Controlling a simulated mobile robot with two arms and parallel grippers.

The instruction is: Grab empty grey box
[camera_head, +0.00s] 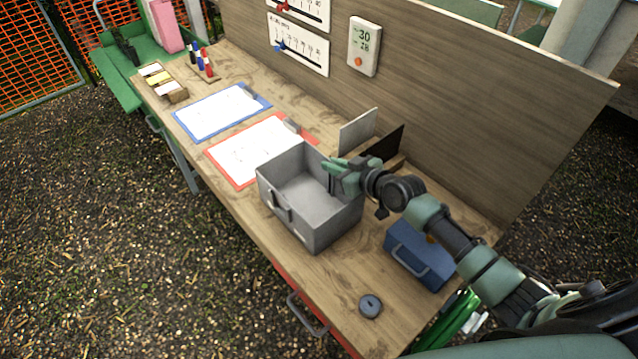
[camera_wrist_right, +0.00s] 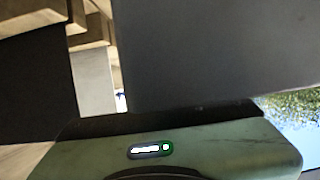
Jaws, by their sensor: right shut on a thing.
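The empty grey box (camera_head: 318,226) stands open on the wooden table in the head view, with a handle on its front face. My right gripper (camera_head: 338,172) is at the box's right rear rim and is shut on its wall. In the right wrist view, a grey wall of the box (camera_wrist_right: 215,55) fills much of the picture in front of the green gripper body. The fingertips are hard to make out there. My left gripper is not in view.
A blue box (camera_head: 418,255) and a dark round disc (camera_head: 370,306) are on the table (camera_head: 262,226) to the right. A red clipboard (camera_head: 226,165) and a blue clipboard (camera_head: 203,122) lie to the left. An upright board (camera_head: 440,100) closes the back. Dark and light panels stand behind the box.

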